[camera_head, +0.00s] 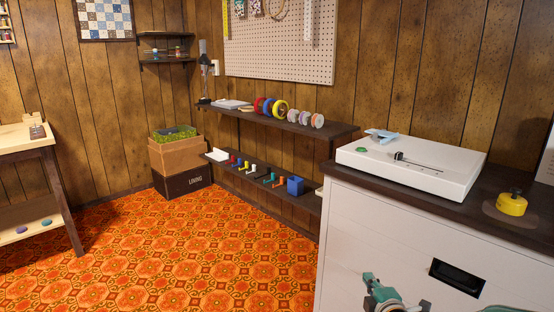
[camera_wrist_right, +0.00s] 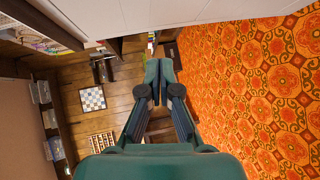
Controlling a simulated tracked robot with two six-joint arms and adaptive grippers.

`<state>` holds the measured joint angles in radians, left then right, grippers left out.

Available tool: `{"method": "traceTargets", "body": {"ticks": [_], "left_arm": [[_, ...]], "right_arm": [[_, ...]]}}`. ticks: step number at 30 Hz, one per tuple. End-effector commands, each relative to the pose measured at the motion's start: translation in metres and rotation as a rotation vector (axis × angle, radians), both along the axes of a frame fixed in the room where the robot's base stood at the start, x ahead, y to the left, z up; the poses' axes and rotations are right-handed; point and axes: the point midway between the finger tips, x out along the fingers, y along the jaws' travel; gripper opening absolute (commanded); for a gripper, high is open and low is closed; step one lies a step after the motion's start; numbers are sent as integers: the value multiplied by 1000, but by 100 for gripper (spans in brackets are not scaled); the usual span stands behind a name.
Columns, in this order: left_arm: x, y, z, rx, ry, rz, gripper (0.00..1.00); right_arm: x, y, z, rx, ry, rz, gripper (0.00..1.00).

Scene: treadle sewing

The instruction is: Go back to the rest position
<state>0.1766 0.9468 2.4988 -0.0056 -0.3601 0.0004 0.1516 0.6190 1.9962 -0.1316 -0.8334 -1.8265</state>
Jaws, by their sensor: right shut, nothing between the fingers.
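My right gripper (camera_head: 380,292) shows at the bottom of the head view, in front of the white cabinet (camera_head: 352,225). It is teal and dark grey. In the right wrist view my right gripper (camera_wrist_right: 158,76) has its two fingers together with nothing between them. It is in free air, with the patterned floor to one side and the cabinet's white face along the top of that view. My left gripper is in neither view.
The cabinet top carries a white box-like unit (camera_head: 415,166) and a yellow knobbed object (camera_head: 512,203). Wall shelves (camera_head: 342,128) hold coloured rolls and small items. A cardboard box (camera_head: 176,155) stands in the corner; a table (camera_head: 50,165) stands left. The orange floor (camera_head: 190,250) is clear.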

Motion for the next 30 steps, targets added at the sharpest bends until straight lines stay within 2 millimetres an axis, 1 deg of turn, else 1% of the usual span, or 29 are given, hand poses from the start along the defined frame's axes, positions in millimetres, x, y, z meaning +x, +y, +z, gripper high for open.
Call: {"method": "traceTargets", "body": {"ticks": [1, 2, 3, 5, 6, 8, 9, 11, 12, 14, 15, 18, 22, 24, 29, 30], "left_arm": [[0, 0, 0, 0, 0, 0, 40], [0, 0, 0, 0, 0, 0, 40], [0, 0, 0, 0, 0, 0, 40], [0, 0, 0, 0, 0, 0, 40], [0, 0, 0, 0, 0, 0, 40], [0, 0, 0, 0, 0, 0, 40], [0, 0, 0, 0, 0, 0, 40], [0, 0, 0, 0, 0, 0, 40], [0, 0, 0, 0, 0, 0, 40], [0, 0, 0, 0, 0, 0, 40], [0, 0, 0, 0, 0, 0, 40], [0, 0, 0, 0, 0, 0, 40], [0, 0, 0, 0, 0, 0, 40], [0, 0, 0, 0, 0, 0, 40], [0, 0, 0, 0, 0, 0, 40], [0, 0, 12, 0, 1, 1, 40]], "right_arm": [[-13, 12, -38, 36, 85, 14, 0], [-22, 19, -58, 67, 137, 19, 0], [-36, 28, -85, 117, 207, 20, 0], [-59, 41, -122, 208, 318, 10, 0], [-77, 50, -146, 276, 393, -5, 0], [-106, 64, -179, 384, 513, -39, 0], [-128, 73, -199, 461, 594, -73, 0], [-163, 86, -226, 581, 722, -141, 0], [-189, 94, -242, 663, 807, -199, 0], [-228, 106, -261, 787, 938, -310, 0], [-254, 112, -271, 869, 1018, -399, 0], [-305, 124, -283, 1032, 1164, -622, 0], [-341, 129, -285, 1185, 1248, -880, 0], [-352, 131, -284, 1251, 1265, -1001, 0], [-361, 133, -284, 1394, 1249, -1248, 0], [-361, 133, -271, 1412, 1240, -1273, 0]]}}
